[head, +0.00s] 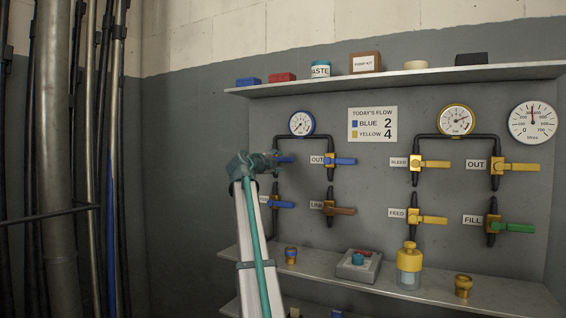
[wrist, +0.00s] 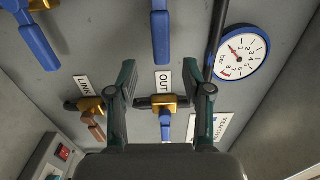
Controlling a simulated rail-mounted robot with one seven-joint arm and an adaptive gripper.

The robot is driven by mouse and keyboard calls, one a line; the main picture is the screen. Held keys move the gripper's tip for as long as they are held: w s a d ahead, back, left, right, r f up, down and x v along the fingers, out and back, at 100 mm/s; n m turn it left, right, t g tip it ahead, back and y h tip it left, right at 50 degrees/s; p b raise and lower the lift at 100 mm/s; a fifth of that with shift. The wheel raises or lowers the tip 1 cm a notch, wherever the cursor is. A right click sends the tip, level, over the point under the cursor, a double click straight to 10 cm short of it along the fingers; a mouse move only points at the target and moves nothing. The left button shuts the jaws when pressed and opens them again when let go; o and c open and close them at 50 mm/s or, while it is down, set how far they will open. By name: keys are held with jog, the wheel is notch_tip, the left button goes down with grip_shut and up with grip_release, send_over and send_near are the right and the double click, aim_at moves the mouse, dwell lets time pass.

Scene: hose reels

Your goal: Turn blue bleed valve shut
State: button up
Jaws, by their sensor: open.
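The blue-handled valve at the upper left of the panel, below the blue-rimmed gauge, matches the place of the yellow valve labelled BLEED; its own label is hidden. Its blue handle (head: 286,159) points right, level, partly behind my gripper (head: 268,162). In the wrist view the handle (wrist: 160,32) hangs from the top edge, its valve body out of frame. My gripper (wrist: 159,78) is open and empty. Its two fingers stand to either side of the handle's line, with the handle's end just above the fingertips in the picture. I cannot tell whether they touch.
The blue OUT valve (head: 340,161) is close to the right, the LINK valve (head: 338,210) with brown handle below it. Another blue-handled valve (head: 281,204) is below my gripper. The blue-rimmed gauge (head: 302,123) is above. A shelf (head: 440,288) with several items runs below.

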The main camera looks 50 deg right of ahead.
jog(key=shift+v, duration=1.9)
